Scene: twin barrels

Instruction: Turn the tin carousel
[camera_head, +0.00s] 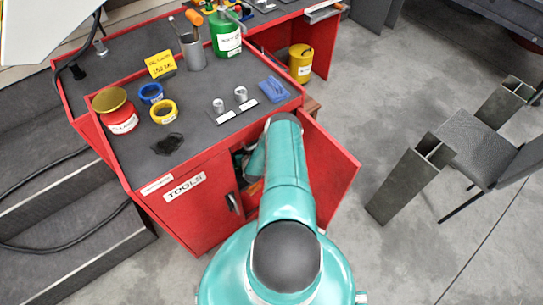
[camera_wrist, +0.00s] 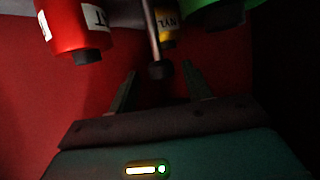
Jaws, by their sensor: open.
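The tin carousel shows only in part, in the dark wrist view. A red tin (camera_wrist: 78,22) with a white label is at upper left, a yellow tin (camera_wrist: 168,25) is at upper middle, and part of a green tin (camera_wrist: 222,14) is at upper right. A thin rod (camera_wrist: 153,35) with a dark end comes down between them. My gripper (camera_wrist: 160,85) is open and empty, its fingers pointing toward the rod's dark end and the yellow tin; contact cannot be told. In the head view, my arm hides the gripper and most of the cabinet inside.
The red tool cabinet (camera_head: 187,215) has its right door (camera_head: 325,170) swung open beside my arm.

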